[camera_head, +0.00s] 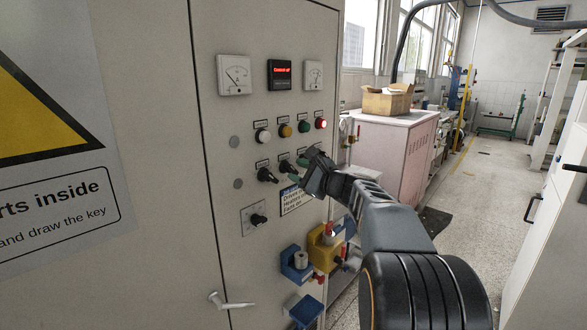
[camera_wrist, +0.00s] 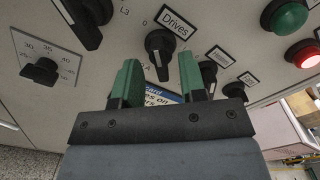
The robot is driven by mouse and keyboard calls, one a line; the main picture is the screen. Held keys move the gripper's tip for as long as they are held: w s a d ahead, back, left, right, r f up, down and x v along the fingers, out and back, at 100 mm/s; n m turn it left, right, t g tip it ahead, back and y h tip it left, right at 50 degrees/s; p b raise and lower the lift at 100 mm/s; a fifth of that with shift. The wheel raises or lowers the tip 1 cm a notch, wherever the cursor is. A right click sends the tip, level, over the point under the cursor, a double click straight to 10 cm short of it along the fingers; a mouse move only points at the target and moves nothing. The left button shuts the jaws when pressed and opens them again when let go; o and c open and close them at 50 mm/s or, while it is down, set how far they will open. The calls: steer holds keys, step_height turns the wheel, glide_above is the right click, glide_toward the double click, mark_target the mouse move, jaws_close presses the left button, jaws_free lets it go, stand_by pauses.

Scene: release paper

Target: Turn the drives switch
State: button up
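The drives switch is a black rotary knob in the wrist view (camera_wrist: 159,45), under a label reading "Drives" (camera_wrist: 176,22). In the head view it appears to be the middle knob (camera_head: 286,167) of the lower row on the grey cabinet. My gripper (camera_wrist: 159,80) is open, its two green fingers apart and pointing at the panel. In the wrist view the knob shows between and just beyond the fingertips. Nothing is seen held. In the head view my gripper (camera_head: 304,163) is close to the panel and hides part of the row.
Other knobs flank it: one at left (camera_head: 266,175), one at right (camera_wrist: 208,75), and a dial knob (camera_head: 258,220) below. Indicator lamps, including a lit red one (camera_head: 321,123), sit above. Blue and yellow boxes (camera_head: 325,247) stick out lower down. Floor at right is clear.

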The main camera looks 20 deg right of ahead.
steer(key=shift+x, duration=1.35)
steer(key=shift+s, duration=0.1)
steer(key=shift+c, duration=0.3)
steer(key=c, duration=0.6)
